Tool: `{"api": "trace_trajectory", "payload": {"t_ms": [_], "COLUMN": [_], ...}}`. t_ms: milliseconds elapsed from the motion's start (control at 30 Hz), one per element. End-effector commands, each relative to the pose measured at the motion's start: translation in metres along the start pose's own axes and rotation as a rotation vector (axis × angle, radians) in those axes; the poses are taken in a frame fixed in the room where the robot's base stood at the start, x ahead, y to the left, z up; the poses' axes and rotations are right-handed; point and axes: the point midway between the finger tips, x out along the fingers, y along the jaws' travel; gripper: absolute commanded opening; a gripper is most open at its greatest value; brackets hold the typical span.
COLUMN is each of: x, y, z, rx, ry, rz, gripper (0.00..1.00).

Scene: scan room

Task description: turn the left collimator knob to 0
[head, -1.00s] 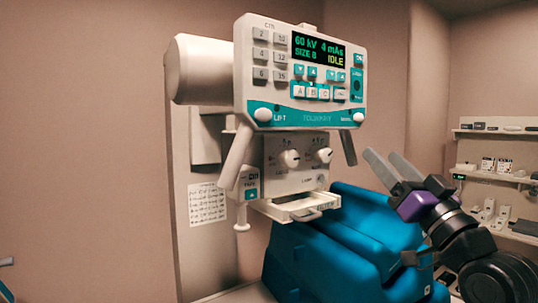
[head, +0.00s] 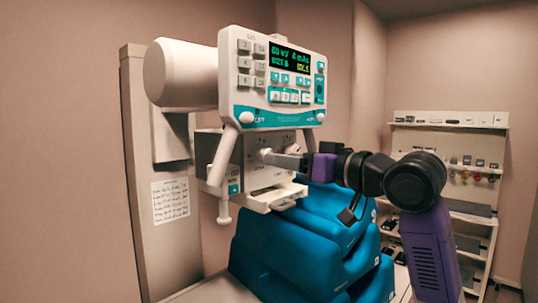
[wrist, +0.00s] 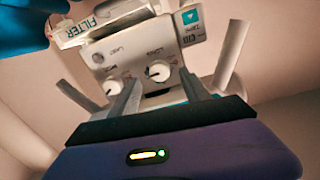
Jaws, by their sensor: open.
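The white left collimator knob (wrist: 158,71) sits on the collimator's pale front face (wrist: 131,58). The wrist view is upside down compared with the head view, so this knob is on the right there. My gripper (wrist: 158,80) is open, its two fingers pointing at the face with the left knob lying between them in the picture. I cannot tell whether they touch it. The other knob (wrist: 112,86) is outside the fingers, to the left. In the head view, my gripper (head: 270,156) is at the face and hides most of the knob area. Dial marks are too small to read.
The console (head: 285,85) with its display hangs above the knobs, with slanted handles (head: 221,157) beside the face. A filter tray (head: 275,198) juts out below. Blue cushions (head: 310,250) stand under my arm. Shelves (head: 450,160) stand at the right.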

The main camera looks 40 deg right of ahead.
Motion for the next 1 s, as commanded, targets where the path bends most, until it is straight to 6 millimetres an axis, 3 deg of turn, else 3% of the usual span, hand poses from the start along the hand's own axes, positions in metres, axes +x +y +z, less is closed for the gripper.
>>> {"api": "trace_trajectory", "payload": {"t_ms": [300, 700, 1000], "x": [0.044, 0.052, 0.052], "y": [0.0, 0.0, 0.0], "z": [-0.002, -0.001, -0.001], "rx": [0.001, -0.001, -0.001], "ry": [0.0, 0.002, 0.002], "rz": [-0.001, 0.0, 0.001], "gripper": [0.55, 0.55, 0.0]}}
